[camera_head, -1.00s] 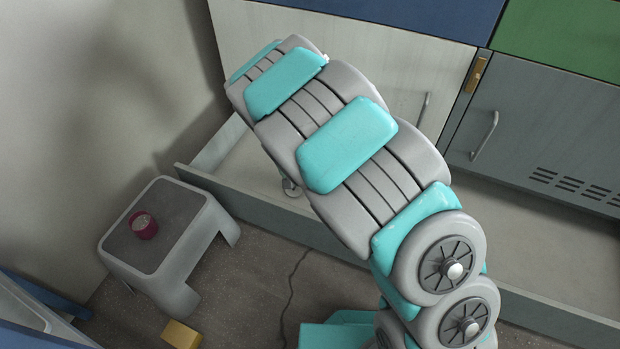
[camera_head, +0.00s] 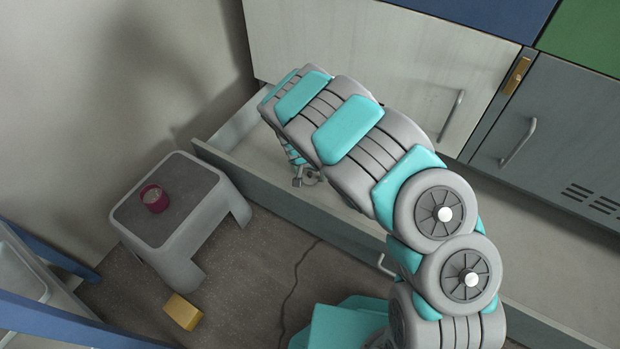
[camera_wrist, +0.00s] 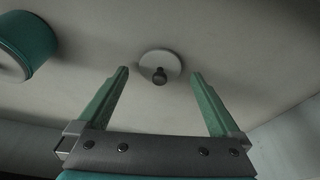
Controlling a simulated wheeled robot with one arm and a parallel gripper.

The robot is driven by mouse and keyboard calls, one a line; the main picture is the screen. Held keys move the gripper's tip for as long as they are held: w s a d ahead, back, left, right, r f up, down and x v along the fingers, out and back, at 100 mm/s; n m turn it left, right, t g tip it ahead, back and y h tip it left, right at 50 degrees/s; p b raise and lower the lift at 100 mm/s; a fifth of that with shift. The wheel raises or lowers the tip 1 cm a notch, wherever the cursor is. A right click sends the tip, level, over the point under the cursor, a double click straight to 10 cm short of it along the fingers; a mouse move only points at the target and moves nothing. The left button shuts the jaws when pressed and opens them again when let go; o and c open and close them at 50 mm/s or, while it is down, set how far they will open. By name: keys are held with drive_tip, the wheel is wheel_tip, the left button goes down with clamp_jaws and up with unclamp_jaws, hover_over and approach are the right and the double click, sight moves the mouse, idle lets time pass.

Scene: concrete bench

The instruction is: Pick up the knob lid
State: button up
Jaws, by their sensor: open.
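The knob lid (camera_wrist: 172,62), a pale round disc with a dark knob, lies on a light flat surface in the wrist view. It is ahead of my gripper (camera_wrist: 160,76), between the lines of its two green fingers. The fingers are wide apart with nothing between them, and seem short of the lid. In the head view my gripper (camera_head: 302,178) is mostly hidden behind my arm, low over the open drawer (camera_head: 290,200). The lid cannot be made out there.
A teal cylindrical container (camera_wrist: 28,45) stands left of the lid. The drawer's front wall and side walls bound the space. A grey stool (camera_head: 165,225) with a magenta cup (camera_head: 154,198) stands left of the drawer. A yellow block (camera_head: 183,311) lies on the floor.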

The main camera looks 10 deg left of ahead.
drive_tip(key=shift+w+f, duration=0.15)
drive_tip(key=shift+f, duration=0.4)
drive_tip(key=shift+c, duration=0.4)
drive_tip(key=c, duration=1.3)
drive_tip(key=shift+o, duration=0.2)
drive_tip(key=shift+r, duration=0.15)
